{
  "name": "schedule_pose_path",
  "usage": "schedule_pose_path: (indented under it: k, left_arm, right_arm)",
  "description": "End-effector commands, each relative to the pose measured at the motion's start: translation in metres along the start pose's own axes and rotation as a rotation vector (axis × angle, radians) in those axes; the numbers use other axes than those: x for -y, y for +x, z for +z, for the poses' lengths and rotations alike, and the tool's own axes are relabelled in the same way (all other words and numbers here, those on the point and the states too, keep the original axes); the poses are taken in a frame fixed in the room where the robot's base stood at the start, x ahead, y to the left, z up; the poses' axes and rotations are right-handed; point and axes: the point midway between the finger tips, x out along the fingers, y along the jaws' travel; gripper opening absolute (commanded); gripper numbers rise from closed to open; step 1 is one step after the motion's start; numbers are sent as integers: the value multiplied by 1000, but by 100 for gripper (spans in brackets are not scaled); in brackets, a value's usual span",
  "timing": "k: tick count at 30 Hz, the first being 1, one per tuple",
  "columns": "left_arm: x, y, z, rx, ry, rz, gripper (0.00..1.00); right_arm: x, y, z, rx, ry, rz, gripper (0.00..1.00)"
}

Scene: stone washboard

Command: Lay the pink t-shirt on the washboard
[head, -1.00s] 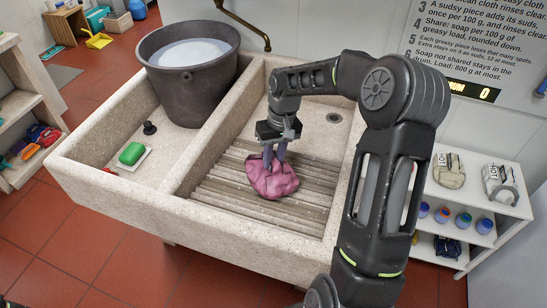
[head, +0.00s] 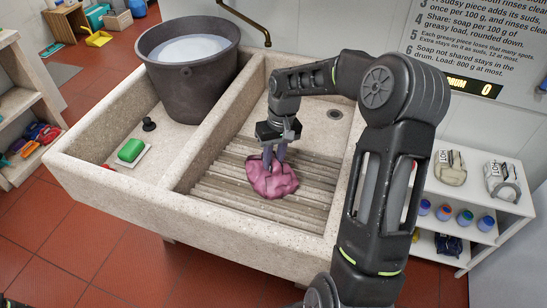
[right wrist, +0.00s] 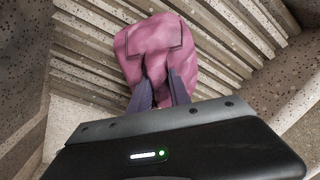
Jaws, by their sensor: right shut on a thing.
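The pink t-shirt (head: 274,181) is a crumpled bundle on or just above the ridged washboard (head: 222,182), in the right basin of the stone sink. It also shows in the right wrist view (right wrist: 155,42) against the ridges. My right gripper (head: 272,160) points down from above and is shut on the top of the t-shirt. Its two fingers (right wrist: 160,92) pinch the cloth in the right wrist view. I cannot tell whether the cloth bears fully on the ridges. My left gripper is not in view.
A dark bucket (head: 187,75) of pale liquid stands in the left basin. A green soap (head: 131,150) on a white dish and a black plug (head: 149,124) lie there too. A stone divider (head: 222,113) parts the basins. A white shelf (head: 470,202) stands right.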

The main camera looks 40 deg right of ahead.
Motion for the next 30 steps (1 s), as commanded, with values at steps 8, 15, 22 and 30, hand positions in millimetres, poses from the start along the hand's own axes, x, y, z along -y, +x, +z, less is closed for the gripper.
schedule_pose_path:
  k: [8,15,22,30]
  left_arm:
    - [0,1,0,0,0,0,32]
    - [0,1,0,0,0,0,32]
    - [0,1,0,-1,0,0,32]
    - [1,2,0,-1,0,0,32]
  right_arm:
    - [0,1,0,-2,0,0,39]
    - [0,1,0,-1,0,0,49]
    - [0,-2,0,-1,0,1,49]
    - [0,-39,-1,-5,0,1,49]
